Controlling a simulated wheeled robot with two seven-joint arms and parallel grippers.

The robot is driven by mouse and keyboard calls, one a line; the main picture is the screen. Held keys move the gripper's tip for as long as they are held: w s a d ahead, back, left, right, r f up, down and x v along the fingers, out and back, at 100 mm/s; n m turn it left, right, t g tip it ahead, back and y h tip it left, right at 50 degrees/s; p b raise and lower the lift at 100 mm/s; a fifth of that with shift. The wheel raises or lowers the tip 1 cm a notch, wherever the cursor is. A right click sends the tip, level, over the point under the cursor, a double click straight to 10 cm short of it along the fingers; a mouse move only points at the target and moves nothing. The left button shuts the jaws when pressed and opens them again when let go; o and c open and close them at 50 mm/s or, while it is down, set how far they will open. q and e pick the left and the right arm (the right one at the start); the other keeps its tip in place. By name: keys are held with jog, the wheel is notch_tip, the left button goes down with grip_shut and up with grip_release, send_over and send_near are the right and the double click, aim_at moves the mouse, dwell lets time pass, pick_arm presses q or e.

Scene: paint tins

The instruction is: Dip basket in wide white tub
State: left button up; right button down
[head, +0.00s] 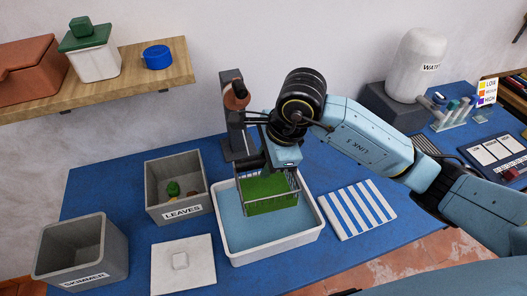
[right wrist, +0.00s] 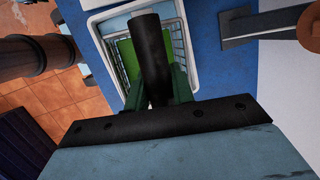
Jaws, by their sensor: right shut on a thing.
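The wire basket (head: 268,194) with a green panel or load hangs over the wide white tub (head: 232,252), which holds blue liquid. My right gripper (head: 281,160) is above the tub, shut on the basket's handle. The basket's lower part overlaps the tub's inside; I cannot tell whether it touches the liquid. In the right wrist view the dark handle (right wrist: 152,60) stands between the fingers, with the basket (right wrist: 122,62) and the tub's rim (right wrist: 97,22) below. My left gripper is not in view.
A dark stand (head: 236,140) rises behind the tub. Left are the LEAVES bin (head: 160,200), SKIMMER bin (head: 75,250) and a white board (head: 195,275). A striped cloth (head: 357,207) lies right.

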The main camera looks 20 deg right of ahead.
jog(key=shift+s+f+b, duration=0.1)
jog(key=shift+f+b, duration=0.2)
jog(key=shift+f, duration=0.2)
jog(key=b, duration=0.3)
send_over(262, 189)
jog(key=shift+s+d+f, duration=0.15)
jog(key=shift+d+f, duration=0.05)
jog(key=shift+f, duration=1)
jog(key=shift+s+d+f, duration=0.1)
jog(key=shift+d+f, duration=0.05)
jog(key=shift+f, duration=1.05)
notch_tip(262, 189, down, 10)
jog(key=b, duration=0.9)
notch_tip(262, 189, up, 8)
jog(key=p, duration=0.4)
jog(key=shift+f, duration=0.25)
jog(key=shift+r+p, duration=1.75)
jog(key=shift+r, duration=1.25)
